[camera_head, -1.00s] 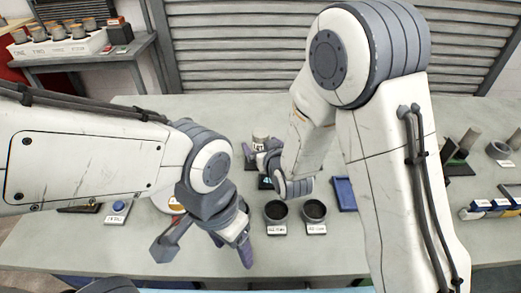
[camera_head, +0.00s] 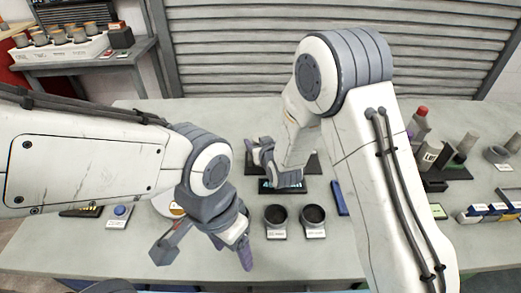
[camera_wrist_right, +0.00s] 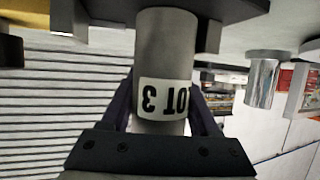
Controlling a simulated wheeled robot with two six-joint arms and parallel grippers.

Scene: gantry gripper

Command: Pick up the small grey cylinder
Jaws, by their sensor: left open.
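A grey cylinder with a white "LOT 3" label (camera_wrist_right: 165,55) fills the middle of the right wrist view, where it appears upside down against a dark stand (camera_wrist_right: 235,10). The two dark fingers of my right gripper (camera_wrist_right: 165,105) lie on either side of it, close to its sides; I cannot tell whether they press on it. In the head view my right gripper (camera_head: 260,153) is at the dark stand (camera_head: 312,163) mid-table, and the cylinder is hidden there. My left gripper (camera_head: 206,248) is open and empty over the table's front left.
Two dark round cups (camera_head: 276,216) (camera_head: 314,215) stand in front of the right gripper. Labelled and red-topped cylinders (camera_head: 430,152) stand to the right, past my right arm. A blue button block (camera_head: 120,211) is at left. A shiny cylinder (camera_wrist_right: 262,80) shows in the wrist view.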

